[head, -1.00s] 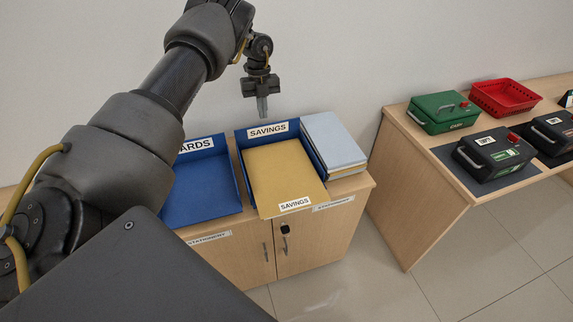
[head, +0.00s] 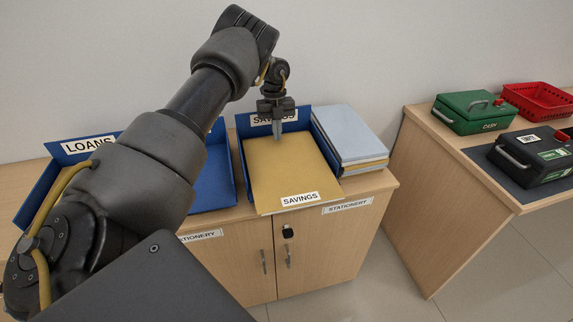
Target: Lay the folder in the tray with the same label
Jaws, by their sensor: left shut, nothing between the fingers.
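The yellow folder labelled SAVINGS (head: 285,170) lies in the blue tray labelled SAVINGS (head: 242,160), its front end with the label at the tray's open front. My left gripper (head: 277,135) is shut and empty, pointing down over the rear part of the folder. It partly hides the tray's label, and I cannot tell whether its tips touch the folder. The tray labelled LOANS (head: 88,146) shows at the left, partly behind my arm. Another blue tray (head: 215,180) stands between them, mostly hidden by my arm. My right gripper is not in view.
The trays stand on a wooden cabinet (head: 235,255) with STATIONERY labels. A stack of pale blue and yellow folders (head: 348,135) is right of the SAVINGS tray. A separate desk (head: 450,180) holds a green cash box (head: 474,112), a black box (head: 530,158) and a red basket (head: 540,100).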

